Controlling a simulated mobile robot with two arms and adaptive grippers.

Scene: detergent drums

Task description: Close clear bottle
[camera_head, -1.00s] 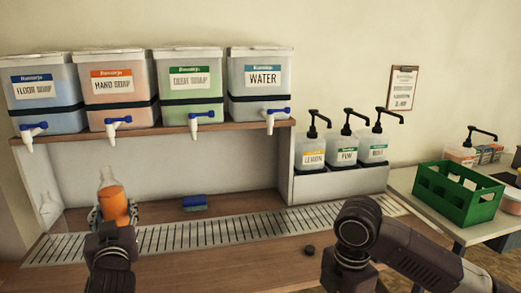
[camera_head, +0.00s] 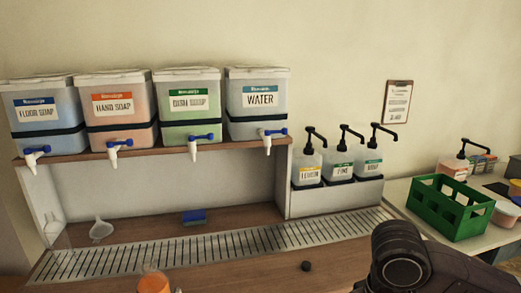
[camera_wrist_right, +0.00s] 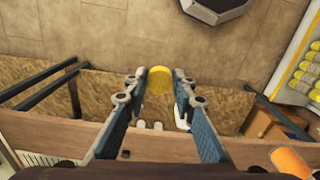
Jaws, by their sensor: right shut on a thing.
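A bottle with orange contents (camera_head: 153,284) shows only its upper part at the bottom edge of the head view. It also shows as an orange shape at the lower right of the right wrist view (camera_wrist_right: 292,162). My right gripper (camera_wrist_right: 158,83) is shut on a round yellow cap (camera_wrist_right: 160,80), held between its fingertips. The cap is apart from the bottle. In the head view my right arm is at the lower right and its fingers are out of frame. My left gripper cannot be made out in either current view.
A small black cap (camera_head: 306,266) lies on the wooden counter. A funnel (camera_head: 101,230) and a blue sponge (camera_head: 194,217) are behind the drain grate (camera_head: 210,246). Drums with taps stand on the shelf. Pump bottles and a green crate (camera_head: 450,207) are at right.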

